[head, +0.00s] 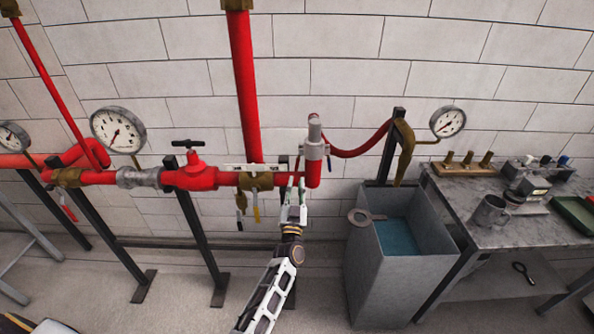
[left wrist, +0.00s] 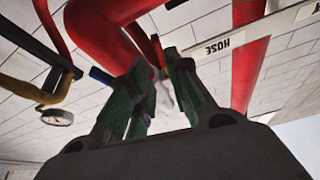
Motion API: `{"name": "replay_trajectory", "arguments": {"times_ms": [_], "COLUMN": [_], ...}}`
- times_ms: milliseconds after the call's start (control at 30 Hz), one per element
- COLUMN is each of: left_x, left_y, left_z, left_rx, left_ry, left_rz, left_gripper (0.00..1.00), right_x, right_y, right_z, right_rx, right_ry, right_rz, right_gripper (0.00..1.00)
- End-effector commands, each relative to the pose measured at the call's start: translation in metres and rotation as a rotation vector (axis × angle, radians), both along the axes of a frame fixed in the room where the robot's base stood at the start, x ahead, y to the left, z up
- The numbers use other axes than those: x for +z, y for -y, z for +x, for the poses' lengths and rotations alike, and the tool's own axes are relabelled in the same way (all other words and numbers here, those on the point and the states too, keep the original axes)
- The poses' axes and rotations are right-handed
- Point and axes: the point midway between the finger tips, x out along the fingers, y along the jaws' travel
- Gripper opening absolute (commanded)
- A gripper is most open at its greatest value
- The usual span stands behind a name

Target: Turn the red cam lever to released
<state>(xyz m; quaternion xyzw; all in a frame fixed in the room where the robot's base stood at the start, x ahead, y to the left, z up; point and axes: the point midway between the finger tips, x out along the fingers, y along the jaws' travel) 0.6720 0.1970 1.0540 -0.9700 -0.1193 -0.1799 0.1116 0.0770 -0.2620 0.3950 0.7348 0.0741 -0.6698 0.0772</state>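The red cam lever (head: 297,166) is a thin red strip on the left of the grey hose coupling (head: 314,150), at the end of the red pipe. In the left wrist view, the red lever (left wrist: 157,49) shows at my left fingertips, seemingly between them. My left gripper (head: 295,190) reaches up from below to the coupling's left side. In the left wrist view, my left gripper's (left wrist: 160,60) tips are close together with a narrow gap. Whether they press on the lever is unclear. A blue lever (head: 331,163) is on the coupling's right. My right gripper is not in view.
A white HOSE label (left wrist: 219,47) is near the fingers. Valve handles, yellow (head: 256,208) and blue (head: 239,220), hang left of my gripper. A grey bin (head: 405,270) stands at right, beside a workbench (head: 470,226). A red hose (head: 360,150) runs right from the coupling.

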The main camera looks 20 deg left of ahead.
Motion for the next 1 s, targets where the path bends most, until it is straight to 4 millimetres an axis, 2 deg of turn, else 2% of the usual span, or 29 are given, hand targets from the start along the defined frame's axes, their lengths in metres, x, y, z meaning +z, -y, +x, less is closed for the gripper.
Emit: {"name": "replay_trajectory", "arguments": {"times_ms": [600,1000], "left_x": [0.02,0.027], "left_y": [-0.011,-0.014], "left_z": [0.05,0.065], "left_rx": [0.0,0.001], "left_ry": [0.002,0.0], "left_rz": [-0.001,0.001], "left_gripper": [0.2,0.2], "right_x": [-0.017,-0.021], "right_y": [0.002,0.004], "right_z": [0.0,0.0], "right_rx": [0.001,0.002], "right_ry": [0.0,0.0], "right_rz": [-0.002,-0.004], "right_gripper": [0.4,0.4]}}
